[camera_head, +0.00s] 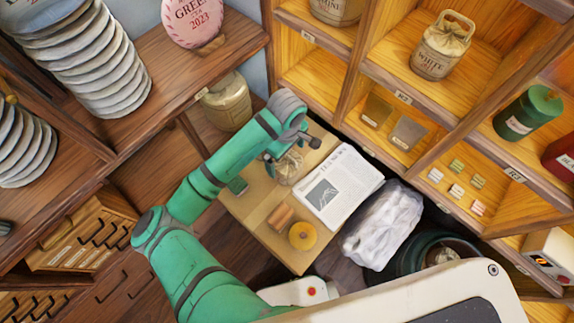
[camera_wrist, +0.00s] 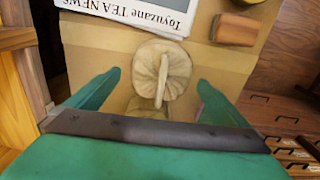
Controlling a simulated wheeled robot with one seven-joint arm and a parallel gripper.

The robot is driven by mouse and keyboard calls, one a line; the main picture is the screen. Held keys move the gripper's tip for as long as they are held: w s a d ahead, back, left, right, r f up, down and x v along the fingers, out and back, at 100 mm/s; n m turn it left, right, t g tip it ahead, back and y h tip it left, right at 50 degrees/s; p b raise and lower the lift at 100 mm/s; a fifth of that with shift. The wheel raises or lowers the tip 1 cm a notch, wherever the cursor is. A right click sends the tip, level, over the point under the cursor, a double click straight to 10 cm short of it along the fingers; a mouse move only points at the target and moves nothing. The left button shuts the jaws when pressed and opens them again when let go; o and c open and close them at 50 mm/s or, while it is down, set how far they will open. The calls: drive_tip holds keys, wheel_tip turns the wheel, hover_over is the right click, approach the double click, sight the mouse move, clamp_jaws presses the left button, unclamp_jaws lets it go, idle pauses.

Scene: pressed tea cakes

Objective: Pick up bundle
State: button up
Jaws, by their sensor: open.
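The bundle (camera_wrist: 163,72) is a pale, round wrapped thing with gathered pleats and a raised ridge across its top. It lies on a tan board or table (camera_head: 258,205) and also shows, partly hidden by my gripper, in the head view (camera_head: 289,168). My gripper (camera_wrist: 160,95) is open, with one green finger on each side of the bundle in the wrist view. The fingers appear apart from the bundle. I cannot tell exactly how high they are above the table.
A newspaper (camera_head: 338,187) lies beside the bundle. A yellow round thing (camera_head: 303,236) and a brown block (camera_head: 280,217) lie near the front edge. A white bag (camera_head: 384,224) stands right of the table. Shelves (camera_head: 400,95) rise behind; stacked discs (camera_head: 95,60) stand at left.

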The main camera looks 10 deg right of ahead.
sight(287, 164)
drive_tip(key=shift+s+f, duration=0.15)
drive_tip(key=shift+f, duration=2.55)
drive_tip(key=c, duration=1.5)
